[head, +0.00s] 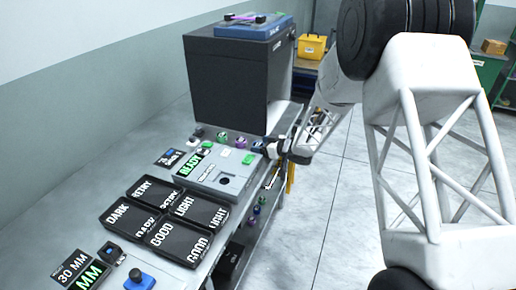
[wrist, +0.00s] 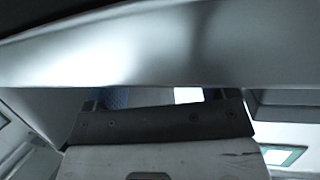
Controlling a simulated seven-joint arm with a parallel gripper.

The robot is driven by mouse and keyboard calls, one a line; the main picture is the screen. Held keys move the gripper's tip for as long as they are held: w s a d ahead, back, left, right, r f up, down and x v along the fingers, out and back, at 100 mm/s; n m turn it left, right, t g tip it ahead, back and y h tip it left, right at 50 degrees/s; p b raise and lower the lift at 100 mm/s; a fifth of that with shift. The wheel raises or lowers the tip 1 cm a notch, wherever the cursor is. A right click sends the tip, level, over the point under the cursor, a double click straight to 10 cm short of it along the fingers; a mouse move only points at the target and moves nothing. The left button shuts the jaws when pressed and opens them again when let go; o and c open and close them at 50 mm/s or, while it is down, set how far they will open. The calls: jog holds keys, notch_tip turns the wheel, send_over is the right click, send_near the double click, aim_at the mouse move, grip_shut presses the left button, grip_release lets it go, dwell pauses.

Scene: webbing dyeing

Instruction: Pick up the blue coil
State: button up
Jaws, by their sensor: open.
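A row of small dark spools stands on the bench at the foot of the black cabinet. The one nearest my gripper looks bluish and may be the blue coil (head: 258,145), but it is too small to be sure. A purple-topped spool (head: 241,142) is to its left, and a greenish one (head: 222,137) is further left. My gripper (head: 273,147) is at the bench's right edge, just right of the bluish spool; whether they touch is unclear. The fingers are open, and nothing is seen held. The wrist view is mostly filled by a close grey surface, and no coil can be made out there.
A grey control box (head: 218,172) with a READY display sits in front of the spools. Black labelled trays (head: 165,222) lie nearer. The tall black cabinet (head: 235,85) stands behind. Coloured coils (head: 254,211) show below the bench. Open floor (head: 325,220) lies to the right.

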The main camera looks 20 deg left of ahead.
aim_at(258, 144)
jog(key=shift+x, duration=1)
jog(key=shift+c, duration=0.3)
jog(key=c, duration=0.9)
jog(key=shift+r, duration=5.05)
jog(key=shift+d+f, duration=0.1)
